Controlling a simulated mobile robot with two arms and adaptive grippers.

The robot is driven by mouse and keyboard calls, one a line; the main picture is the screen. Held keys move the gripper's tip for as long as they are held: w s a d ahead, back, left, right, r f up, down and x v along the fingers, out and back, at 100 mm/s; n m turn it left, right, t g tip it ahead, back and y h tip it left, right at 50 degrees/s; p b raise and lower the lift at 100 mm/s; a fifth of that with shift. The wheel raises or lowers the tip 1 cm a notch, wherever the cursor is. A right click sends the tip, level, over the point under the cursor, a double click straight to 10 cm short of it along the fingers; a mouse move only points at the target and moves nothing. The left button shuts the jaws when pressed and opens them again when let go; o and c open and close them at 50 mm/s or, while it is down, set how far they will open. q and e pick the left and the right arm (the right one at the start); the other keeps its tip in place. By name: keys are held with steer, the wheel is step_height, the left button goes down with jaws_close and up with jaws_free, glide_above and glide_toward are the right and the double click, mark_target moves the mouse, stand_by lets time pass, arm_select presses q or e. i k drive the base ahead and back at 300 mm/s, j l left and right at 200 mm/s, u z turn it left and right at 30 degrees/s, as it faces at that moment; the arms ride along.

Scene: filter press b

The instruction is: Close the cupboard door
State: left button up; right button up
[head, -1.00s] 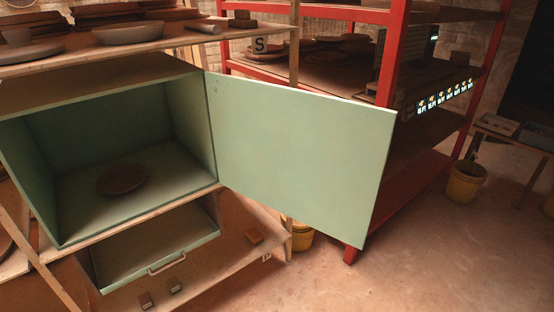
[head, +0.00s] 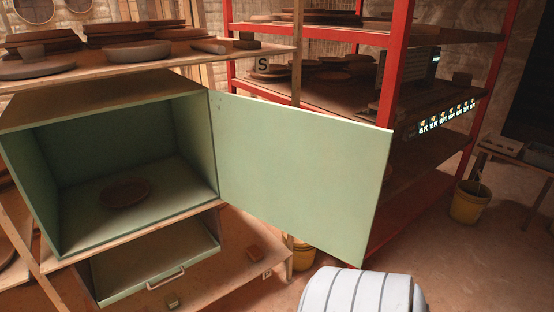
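The pale green cupboard door (head: 300,175) stands wide open, hinged on the right side of the cupboard and swung out to the right. The green cupboard (head: 207,150) is open at the front. A round brown dish (head: 125,192) lies on its floor inside. A white, ribbed rounded part (head: 362,292), seemingly a piece of my own arm, shows at the bottom edge, below the door's lower right corner. Neither gripper shows in the head view.
A green drawer (head: 155,265) with a metal handle is pulled out below the cupboard. A red shelving rack (head: 395,65) stands behind the door. A yellow bucket (head: 469,203) stands at the right. Pottery lies on the shelf (head: 150,62) above. The floor in front looks clear.

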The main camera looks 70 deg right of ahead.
mark_target(317, 178)
steer(key=k+l, duration=0.1)
steer(key=l, duration=1.4)
steer(key=k+l, duration=0.15)
steer(key=l, duration=0.55)
steer(key=k+l, duration=0.1)
steer(key=l, duration=1.4)
